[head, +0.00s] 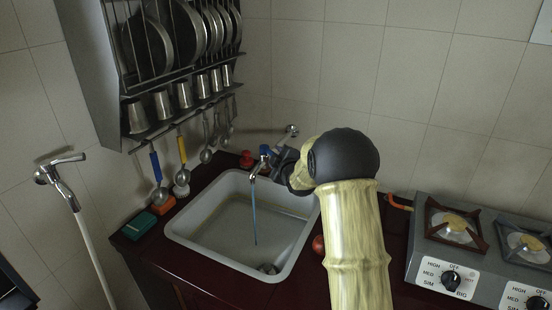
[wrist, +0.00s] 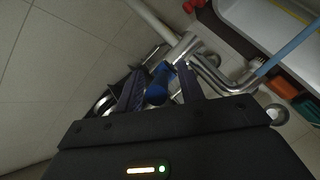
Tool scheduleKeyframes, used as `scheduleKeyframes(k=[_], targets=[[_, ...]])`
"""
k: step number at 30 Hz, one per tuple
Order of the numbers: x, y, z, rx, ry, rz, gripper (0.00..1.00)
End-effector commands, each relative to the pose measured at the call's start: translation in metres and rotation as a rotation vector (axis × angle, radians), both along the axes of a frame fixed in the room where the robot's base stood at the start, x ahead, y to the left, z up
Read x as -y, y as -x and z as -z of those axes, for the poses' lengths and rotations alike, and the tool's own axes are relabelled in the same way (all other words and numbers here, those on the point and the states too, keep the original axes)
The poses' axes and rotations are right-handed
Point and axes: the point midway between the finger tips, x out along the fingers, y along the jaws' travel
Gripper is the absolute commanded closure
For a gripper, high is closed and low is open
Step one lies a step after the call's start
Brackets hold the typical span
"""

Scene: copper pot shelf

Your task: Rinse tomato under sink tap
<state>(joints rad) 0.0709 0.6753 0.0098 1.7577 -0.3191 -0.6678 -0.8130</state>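A red round thing, likely the tomato (head: 318,245), sits on the dark counter just right of the sink, partly hidden by my arm. The sink (head: 180,243) is a pale basin. The tap (head: 253,175) stands at its back edge, with a blue handle (head: 265,150). A thin blue water stream (head: 254,215) falls from the spout into the basin; it also shows in the wrist view (wrist: 292,48). My gripper (wrist: 160,78) is at the tap, its fingers apart on either side of the blue handle (wrist: 158,85). I see a gap beside the handle; contact is unclear.
A dish rack (head: 130,75) with plates, cups and hanging ladles is on the wall at left. A green sponge-like block (head: 138,224) lies left of the sink. A gas stove (head: 425,262) stands at right. A red object (head: 246,158) is behind the sink.

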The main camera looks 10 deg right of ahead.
Motion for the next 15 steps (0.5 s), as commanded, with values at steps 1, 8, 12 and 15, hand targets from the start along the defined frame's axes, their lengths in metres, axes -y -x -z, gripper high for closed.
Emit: scheduleKeyframes(k=[1, 8, 12, 15], targets=[[0.000, 0.000, 0.000, 0.000, 0.000, 0.000, 0.62], [0.000, 0.001, 0.000, 0.000, 0.000, 0.000, 0.62], [0.001, 0.007, -0.001, -0.001, 0.000, 0.000, 0.62], [0.003, 0.018, -0.003, 0.000, 0.000, 0.001, 0.62]])
